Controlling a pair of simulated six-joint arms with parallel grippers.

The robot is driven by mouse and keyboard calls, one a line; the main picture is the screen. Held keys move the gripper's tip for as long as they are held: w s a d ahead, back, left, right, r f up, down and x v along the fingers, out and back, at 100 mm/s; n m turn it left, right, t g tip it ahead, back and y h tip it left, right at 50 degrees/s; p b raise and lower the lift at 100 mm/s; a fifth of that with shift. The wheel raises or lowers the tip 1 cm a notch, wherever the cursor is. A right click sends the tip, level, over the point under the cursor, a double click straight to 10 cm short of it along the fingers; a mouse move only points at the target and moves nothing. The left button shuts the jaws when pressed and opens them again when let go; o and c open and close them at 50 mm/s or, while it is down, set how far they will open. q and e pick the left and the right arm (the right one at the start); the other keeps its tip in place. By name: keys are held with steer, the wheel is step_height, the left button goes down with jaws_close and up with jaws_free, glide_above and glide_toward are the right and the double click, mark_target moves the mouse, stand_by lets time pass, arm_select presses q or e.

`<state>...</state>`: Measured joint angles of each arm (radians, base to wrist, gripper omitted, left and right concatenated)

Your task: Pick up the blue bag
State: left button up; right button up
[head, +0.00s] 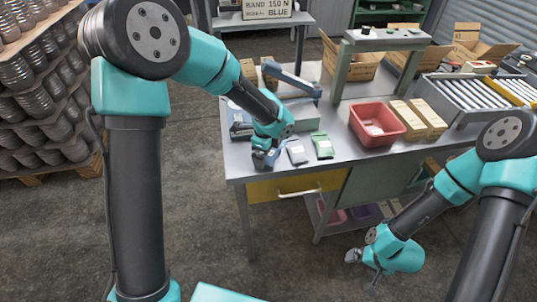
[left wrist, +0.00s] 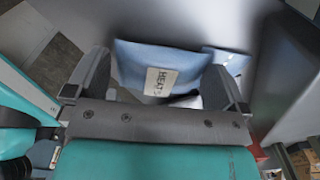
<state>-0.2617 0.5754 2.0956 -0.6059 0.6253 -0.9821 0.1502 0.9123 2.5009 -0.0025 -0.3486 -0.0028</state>
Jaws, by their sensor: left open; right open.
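The blue bag (left wrist: 158,62) lies between the two spread fingers of my left gripper (left wrist: 160,80) in the left wrist view, with a pale label printed in dark letters. Its near edge drops toward the gripper body. I cannot tell whether the fingers touch it. In the head view my left gripper (head: 263,160) is low over the table's front left part and mostly hides the bag. My right gripper (head: 364,264) hangs in front of the table, low over the floor, open and empty.
A grey-blue bag (head: 297,152) and a green bag (head: 322,146) lie just right of my left gripper on the table (head: 345,168). A red bin (head: 376,122) and tan boxes (head: 428,118) stand farther right. A sign (head: 267,10) behind reads "BAND 150 N BLUE".

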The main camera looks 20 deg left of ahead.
arm_select(q)
steer(key=shift+f, duration=0.15)
stand_by(0.3)
steer(key=c, duration=1)
steer(key=shift+r, duration=1.9)
steer(key=s+d+r, duration=0.1)
steer(key=s+d, duration=0.3)
steer(key=s, duration=1.1)
steer(key=shift+s+d+r, duration=0.15)
steer(key=shift+s+d, duration=0.05)
